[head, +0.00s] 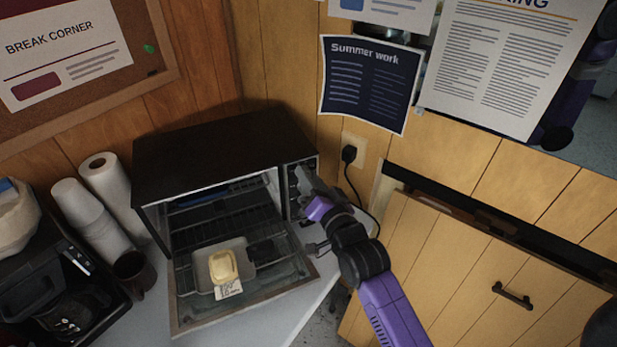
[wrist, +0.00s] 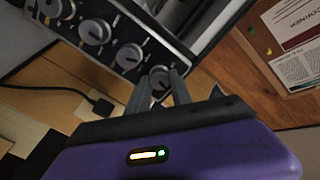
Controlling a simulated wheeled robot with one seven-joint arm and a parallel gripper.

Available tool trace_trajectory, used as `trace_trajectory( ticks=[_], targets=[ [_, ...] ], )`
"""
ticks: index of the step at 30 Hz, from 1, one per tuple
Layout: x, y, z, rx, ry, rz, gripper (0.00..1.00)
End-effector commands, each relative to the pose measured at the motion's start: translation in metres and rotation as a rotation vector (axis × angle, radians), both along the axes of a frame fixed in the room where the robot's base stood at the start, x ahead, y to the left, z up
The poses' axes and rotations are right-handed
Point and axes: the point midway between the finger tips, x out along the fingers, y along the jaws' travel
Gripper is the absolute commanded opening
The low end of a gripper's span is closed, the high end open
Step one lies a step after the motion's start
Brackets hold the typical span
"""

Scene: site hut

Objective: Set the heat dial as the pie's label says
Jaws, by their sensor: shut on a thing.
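The pie (head: 223,266) is pale yellow and sits on a light tray (head: 205,281) on the toaster oven's open door. Its white label (head: 228,289) lies at its front edge; the print is too small to read. The oven's control panel (wrist: 113,45) has several round grey dials in a row. My gripper (head: 304,180) is at the upper part of this panel. In the wrist view, its fingers (wrist: 159,82) are shut on the end dial (wrist: 160,74). I cannot read that dial's markings or setting.
The black oven (head: 225,145) stands on a pale counter (head: 290,322) against the wood wall. Its glass door (head: 190,313) hangs open. A plugged cord (head: 349,154) hangs right.

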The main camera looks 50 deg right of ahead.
Motion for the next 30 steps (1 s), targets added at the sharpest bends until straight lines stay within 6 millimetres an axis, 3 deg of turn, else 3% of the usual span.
trace_trajectory(
  ticks=[12,30],
  targets=[
    [-0.0006,-0.0004,-0.0005,0.204,-0.111,-0.001,0.00],
    [-0.0005,-0.0003,-0.0016,0.247,-0.135,0.000,0.00]
  ],
)
